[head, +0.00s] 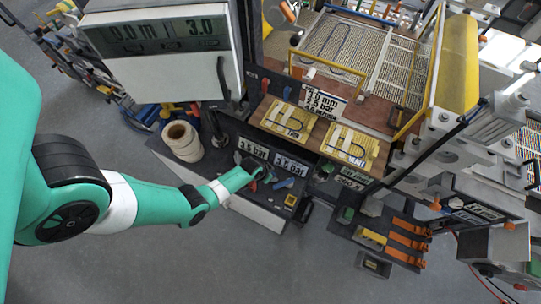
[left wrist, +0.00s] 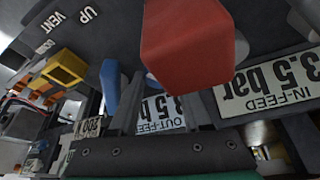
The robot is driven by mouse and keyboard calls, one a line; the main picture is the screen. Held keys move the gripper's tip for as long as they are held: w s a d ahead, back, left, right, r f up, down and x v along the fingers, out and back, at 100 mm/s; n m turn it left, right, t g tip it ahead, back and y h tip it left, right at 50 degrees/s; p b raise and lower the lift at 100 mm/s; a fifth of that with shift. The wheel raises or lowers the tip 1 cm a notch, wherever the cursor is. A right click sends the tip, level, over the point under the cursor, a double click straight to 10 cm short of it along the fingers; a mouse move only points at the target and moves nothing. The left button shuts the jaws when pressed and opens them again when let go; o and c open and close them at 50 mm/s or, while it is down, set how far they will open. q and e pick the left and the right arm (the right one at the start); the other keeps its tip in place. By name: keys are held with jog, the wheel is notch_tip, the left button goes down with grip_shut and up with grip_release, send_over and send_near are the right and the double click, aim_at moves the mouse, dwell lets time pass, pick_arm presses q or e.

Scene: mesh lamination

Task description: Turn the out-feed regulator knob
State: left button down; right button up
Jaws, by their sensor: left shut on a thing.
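My left gripper (head: 254,172) reaches down to the dark control panel, just below two pressure displays. In the left wrist view its two dark fingers (left wrist: 163,105) are shut on the out-feed regulator knob. The knob itself and the fingertips are largely hidden, so I cannot see how far it is turned. The out-feed display (left wrist: 162,113) shows between the fingers and reads 3.5 bar; the in-feed display (left wrist: 268,83) also reads 3.5 bar. My right gripper is not in view.
A red lever handle (left wrist: 187,45) stands close in front of the wrist camera, with a blue lever (left wrist: 109,86) beside it. Both are near the fingers. A paper-coloured roll (head: 182,141) stands to the left of the panel. Clear grey floor lies in front.

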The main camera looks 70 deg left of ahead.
pick_arm(q)
jog(key=n+y, duration=0.1)
jog(key=n, duration=0.1)
jog(key=n+g+b, duration=0.1)
jog(key=n, duration=0.2)
jog(key=shift+w+d+y, duration=0.15)
jog(key=shift+y, duration=0.25)
jog(key=shift+n+g+y, duration=0.3)
jog(key=shift+n+g, duration=0.3)
jog(key=shift+n, duration=1.1)
jog(key=c, duration=0.6)
grip_release()
jog(key=shift+r, duration=0.1)
